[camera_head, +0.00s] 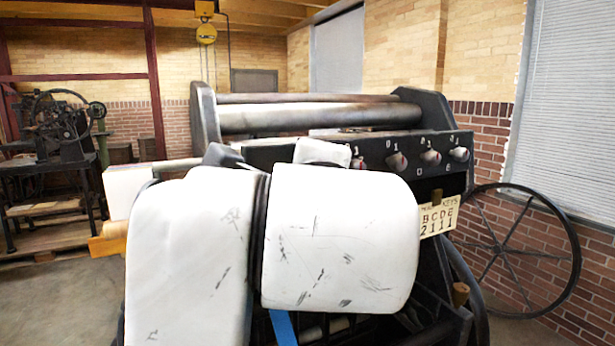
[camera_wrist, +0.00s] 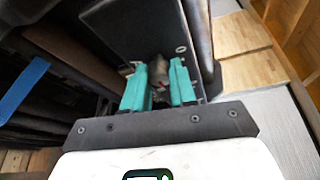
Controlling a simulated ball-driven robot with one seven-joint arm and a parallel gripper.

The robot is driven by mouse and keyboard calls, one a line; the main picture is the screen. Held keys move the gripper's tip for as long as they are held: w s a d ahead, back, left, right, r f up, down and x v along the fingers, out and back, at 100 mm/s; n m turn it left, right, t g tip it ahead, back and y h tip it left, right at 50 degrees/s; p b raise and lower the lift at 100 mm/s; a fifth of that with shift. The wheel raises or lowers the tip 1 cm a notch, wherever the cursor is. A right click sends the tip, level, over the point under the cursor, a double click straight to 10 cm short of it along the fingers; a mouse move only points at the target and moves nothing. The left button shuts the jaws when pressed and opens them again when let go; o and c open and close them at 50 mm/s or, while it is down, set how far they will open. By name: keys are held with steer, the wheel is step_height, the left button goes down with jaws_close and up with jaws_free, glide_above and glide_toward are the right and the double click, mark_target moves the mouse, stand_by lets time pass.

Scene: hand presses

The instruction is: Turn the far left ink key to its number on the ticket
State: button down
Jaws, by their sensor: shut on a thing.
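My gripper (camera_wrist: 158,68) has two teal fingers shut on a small greyish knob, the far left ink key (camera_wrist: 159,74), against a dark panel in the wrist view. The key's pointer and scale cannot be read there. In the head view my white arm hides the gripper and the left end of the black key panel (camera_head: 375,148). Several other grey knobs (camera_head: 397,161) show to the right on that panel.
The press has long metal rollers (camera_head: 320,117) above the panel and a large spoked handwheel (camera_head: 510,250) at the right.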

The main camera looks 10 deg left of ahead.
steer(key=m+g+y, duration=0.1)
steer(key=m+g, duration=0.1)
steer(key=m, duration=0.1)
steer(key=shift+m+p, duration=0.4)
steer(key=shift+f, duration=0.1)
stand_by(0.4)
steer(key=c, duration=0.9)
jaws_free()
steer(key=p+v, duration=0.1)
steer(key=v, duration=0.9)
steer(key=shift+s+d+p, duration=0.2)
steer(key=shift+s+p, duration=0.1)
steer(key=shift+p, duration=0.05)
